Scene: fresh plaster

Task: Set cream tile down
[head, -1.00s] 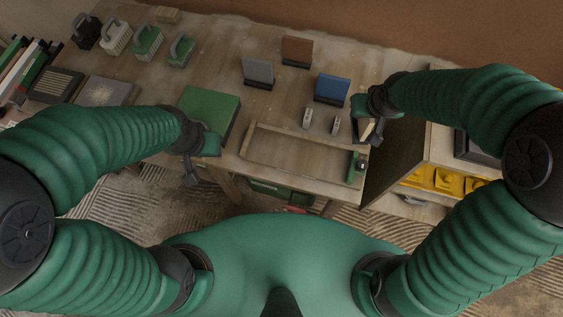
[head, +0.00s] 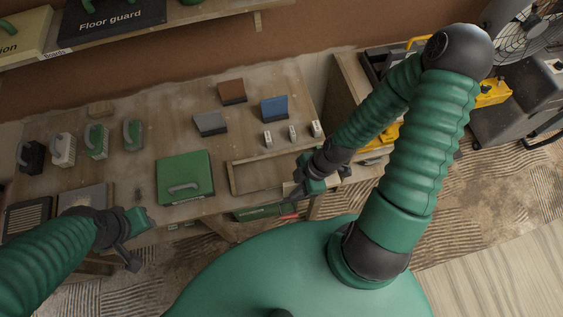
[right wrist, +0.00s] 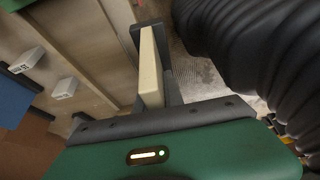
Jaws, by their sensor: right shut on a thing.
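The cream tile (right wrist: 151,68) is held on edge between the dark fingers of my right gripper (right wrist: 152,60) in the right wrist view. In the head view my right gripper (head: 300,184) is at the near right end of a shallow wooden frame (head: 231,178) on the workbench. A small pale patch there may be the tile, mostly hidden by the gripper. I cannot tell whether the tile touches the bench. My left gripper (head: 133,240) is at the bench's front left edge with no object visible in it; its finger gap is unclear.
Brown (head: 232,92), grey (head: 210,123) and blue (head: 274,108) tiles stand in dark holders behind the frame. Three small pale blocks (head: 292,133) stand in a row near it. A green case (head: 185,178) lies left of the frame. Handled tools (head: 96,140) stand farther left.

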